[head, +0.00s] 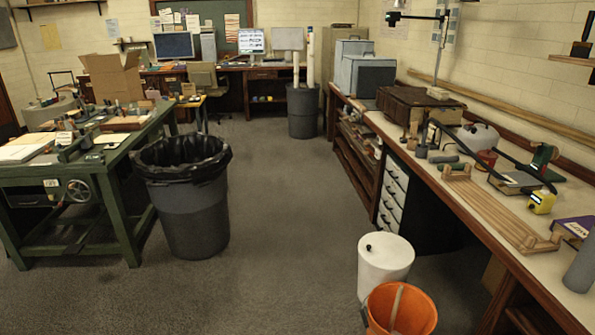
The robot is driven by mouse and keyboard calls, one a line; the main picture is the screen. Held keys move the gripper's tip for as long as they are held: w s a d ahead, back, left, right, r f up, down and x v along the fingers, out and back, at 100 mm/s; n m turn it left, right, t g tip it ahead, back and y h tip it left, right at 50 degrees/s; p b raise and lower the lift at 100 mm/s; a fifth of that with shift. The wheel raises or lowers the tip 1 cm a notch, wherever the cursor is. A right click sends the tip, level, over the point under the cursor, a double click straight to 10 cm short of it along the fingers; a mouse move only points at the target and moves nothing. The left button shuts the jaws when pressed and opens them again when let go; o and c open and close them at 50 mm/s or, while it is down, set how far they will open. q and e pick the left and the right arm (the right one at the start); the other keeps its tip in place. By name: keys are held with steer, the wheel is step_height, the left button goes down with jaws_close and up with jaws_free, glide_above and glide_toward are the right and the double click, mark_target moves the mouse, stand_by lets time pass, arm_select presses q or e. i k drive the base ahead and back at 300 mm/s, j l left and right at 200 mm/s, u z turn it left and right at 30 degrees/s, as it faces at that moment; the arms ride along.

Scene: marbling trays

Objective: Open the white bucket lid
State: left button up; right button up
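The white bucket (384,275) stands on the floor at the lower right of the middle, beside the workbench. Its white lid (388,249) covers the top and looks closed, with a small dark knob (368,247) near its left edge. The lower part of the bucket is partly hidden by an orange bucket in front. Neither of my grippers shows in the head view.
The open orange bucket (420,318) with a stick in it stands right in front of the white bucket. A long workbench (478,215) with drawers runs along the right. A large bin (190,210) with a black liner stands left; the floor (290,220) between is clear.

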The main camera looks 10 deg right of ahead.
mark_target(384, 250)
steer(key=i+z, duration=0.1)
steer(key=i, duration=0.4)
steer(key=i+j, duration=0.1)
steer(key=i, duration=0.4)
steer(key=i+j+z, duration=0.15)
steer(key=i, duration=0.35)
steer(key=i+j+z, duration=0.1)
steer(key=i, duration=0.4)
